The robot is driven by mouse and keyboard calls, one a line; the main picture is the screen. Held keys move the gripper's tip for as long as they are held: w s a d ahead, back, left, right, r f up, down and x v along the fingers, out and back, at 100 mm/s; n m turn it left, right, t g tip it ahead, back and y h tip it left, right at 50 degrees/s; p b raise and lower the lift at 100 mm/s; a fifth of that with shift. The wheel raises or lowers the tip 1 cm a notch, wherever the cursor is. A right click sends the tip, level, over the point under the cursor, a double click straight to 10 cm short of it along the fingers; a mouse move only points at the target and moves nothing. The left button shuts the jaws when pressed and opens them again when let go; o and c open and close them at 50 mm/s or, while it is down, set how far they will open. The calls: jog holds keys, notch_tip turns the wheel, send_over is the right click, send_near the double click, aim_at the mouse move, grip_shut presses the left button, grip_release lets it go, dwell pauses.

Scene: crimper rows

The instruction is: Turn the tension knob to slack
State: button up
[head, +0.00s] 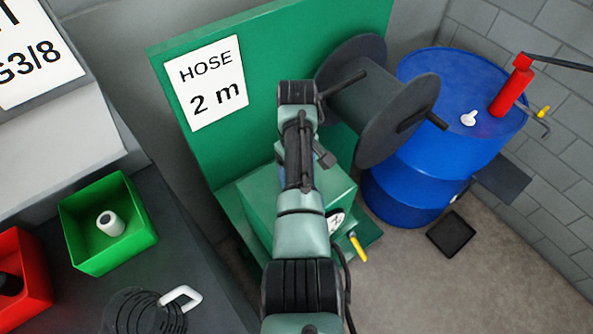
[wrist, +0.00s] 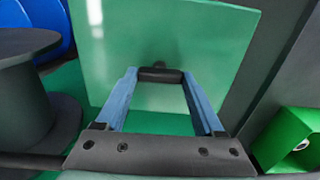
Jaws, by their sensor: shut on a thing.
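In the wrist view my gripper (wrist: 160,78) has its two blue fingers on either side of a dark bar-shaped knob (wrist: 160,75), with the fingertips at its ends. The knob stands in front of a green panel, with a small dark stub behind its middle. I take it to be the tension knob; no slack mark or pointer on it can be read. The green machine (head: 250,205) there carries a white dial (head: 335,221), partly covered by my arm.
A dark hose reel (head: 398,120) stands close right of my arm, before a blue drum (head: 412,190) with a red pump (head: 512,87). A yellow-handled lever (head: 359,247) sticks out below the dial. A green bin (head: 130,238) and red bin (head: 35,275) stand at left.

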jog(key=shift+w+r, duration=0.1)
jog(key=o, duration=1.4)
notch_tip(320, 180, up, 13)
